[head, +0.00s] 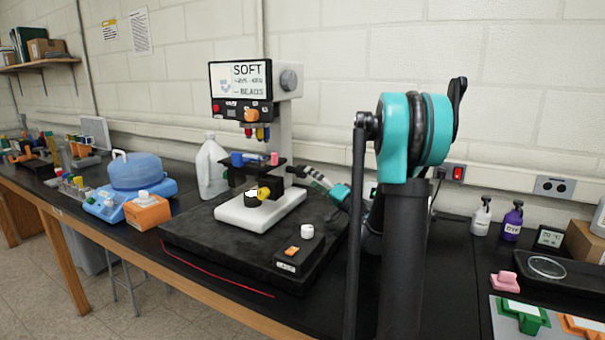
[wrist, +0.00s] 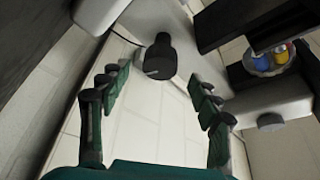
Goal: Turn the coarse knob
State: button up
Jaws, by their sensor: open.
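The microscope (head: 285,130) stands on a black slab, with a screen at its top and a white base. A dark round knob (wrist: 160,58) with a pale line on it sticks out from the microscope's pale column in the wrist view; I take it as the coarse knob. In the head view a dark knob (head: 291,171) shows at the right side of the stand, just left of my gripper (head: 312,175). My gripper (wrist: 160,82) is open, its green fingers on either side of the knob's line, with nothing between them. The knob lies just beyond the fingertips, apparently untouched.
The dark stage (head: 250,168) and colored objectives (head: 255,132) are beside the column. A small black box (head: 291,267) with a white knob sits at the slab's front. A jug (head: 211,165) stands behind left. The wall (head: 360,110) is close behind.

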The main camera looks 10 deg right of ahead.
aim_at(302, 172)
jog(key=x, duration=0.6)
jog(key=c, duration=1.1)
jog(key=shift+s, duration=0.1)
jog(key=shift+c, duration=0.3)
